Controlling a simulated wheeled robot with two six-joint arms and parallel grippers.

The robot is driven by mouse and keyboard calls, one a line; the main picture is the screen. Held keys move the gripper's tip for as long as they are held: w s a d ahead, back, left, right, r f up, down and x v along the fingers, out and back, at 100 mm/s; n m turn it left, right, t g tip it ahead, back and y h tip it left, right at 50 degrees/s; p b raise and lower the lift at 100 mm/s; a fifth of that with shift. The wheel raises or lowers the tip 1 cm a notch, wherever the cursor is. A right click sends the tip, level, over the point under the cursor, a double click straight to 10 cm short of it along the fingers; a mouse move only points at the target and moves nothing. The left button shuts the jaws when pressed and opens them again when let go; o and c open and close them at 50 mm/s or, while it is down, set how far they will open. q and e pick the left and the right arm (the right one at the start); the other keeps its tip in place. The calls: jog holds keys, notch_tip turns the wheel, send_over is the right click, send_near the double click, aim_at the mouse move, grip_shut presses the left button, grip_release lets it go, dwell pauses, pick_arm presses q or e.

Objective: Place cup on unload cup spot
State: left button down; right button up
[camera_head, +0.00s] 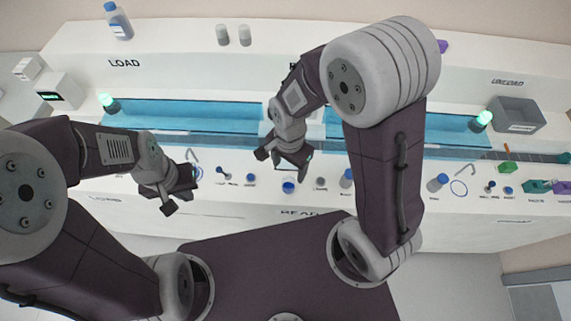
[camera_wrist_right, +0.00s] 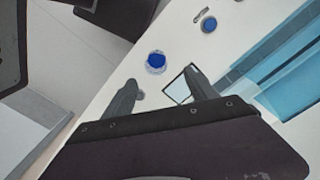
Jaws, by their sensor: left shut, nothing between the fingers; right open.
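A round blue item with a pale rim (camera_head: 288,187), which looks like a cup, stands on the white counter front near the READ label. What looks like the same item shows in the right wrist view (camera_wrist_right: 156,62), just beyond my fingertips and apart from them. My right gripper (camera_head: 282,162) is open and empty over the counter, behind this item in the head view; it also shows in the right wrist view (camera_wrist_right: 163,92). My left gripper (camera_head: 182,195) is shut and empty above the counter's left part.
A grey bin (camera_head: 517,115) sits at the far right.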

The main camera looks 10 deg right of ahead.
aim_at(289, 182)
jog(key=f, duration=0.1)
jog(key=s+f+b, duration=0.1)
jog(key=f, duration=0.1)
jog(key=shift+s, duration=0.15)
jog(key=shift+f, duration=0.3)
jog(key=shift+w+f, duration=0.15)
jog(key=shift+w, duration=0.1)
notch_tip(289, 182, down, 5)
jog(key=shift+s+r+b, duration=0.1)
jog(key=shift+s+b, duration=0.05)
jog(key=shift+b, duration=0.25)
pick_arm(q)
jog(key=shift+s+f, duration=0.45)
jog(key=shift+f, duration=0.3)
pick_arm(e)
grip_shut()
